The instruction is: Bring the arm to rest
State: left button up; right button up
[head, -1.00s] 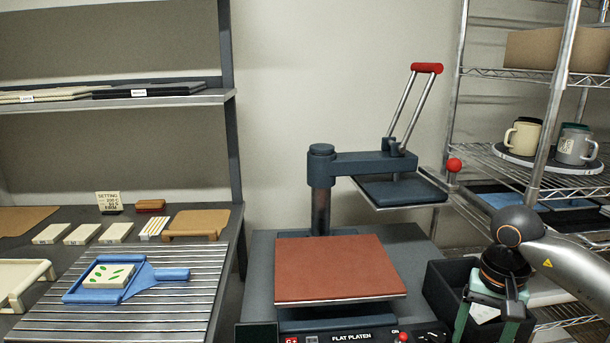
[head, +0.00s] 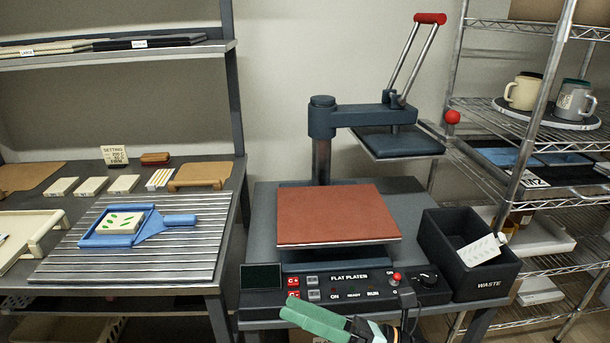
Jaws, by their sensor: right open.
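My right gripper (head: 345,326) shows at the bottom edge of the head view, in front of the press's control panel. Its green fingers (head: 315,320) are apart and I see nothing between them; the rest of the arm is mostly out of the picture. The flat press stands behind it, with a reddish-brown lower platen (head: 337,214), a dark upper platen (head: 398,144) swung aside to the right, and a raised lever with a red handle (head: 430,18). My left gripper is not in view.
A black waste bin (head: 468,255) with a white sheet inside stands right of the press. A wire rack (head: 540,120) with mugs is at the right. A slatted table (head: 150,250) at the left holds a blue tray (head: 118,237) with a leaf-patterned block.

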jog(key=w+d+f+m+t+h, duration=0.1)
jog(key=d+f+m+t+h, duration=0.5)
jog(key=m, duration=0.8)
jog(key=w+d+f+m+t+h, duration=0.1)
jog(key=d+f+m+t+h, duration=0.45)
jog(key=m, duration=0.75)
jog(key=s+d+f+m+g+h, duration=0.3)
jog(key=s+f+m+g+h, duration=0.35)
jog(key=s+f+m, duration=0.75)
pick_arm(q)
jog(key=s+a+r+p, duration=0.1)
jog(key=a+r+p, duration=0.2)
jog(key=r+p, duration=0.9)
jog(key=p, duration=0.4)
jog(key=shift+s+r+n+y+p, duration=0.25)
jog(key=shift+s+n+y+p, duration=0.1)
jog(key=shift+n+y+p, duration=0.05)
pick_arm(e)
notch_tip(320, 180, up, 9)
jog(key=s+d+g, duration=0.1)
jog(key=d, duration=0.1)
jog(key=shift+d+r+n+g, duration=0.15)
jog(key=shift+d+n+g, duration=0.15)
jog(key=shift+d+g, duration=0.1)
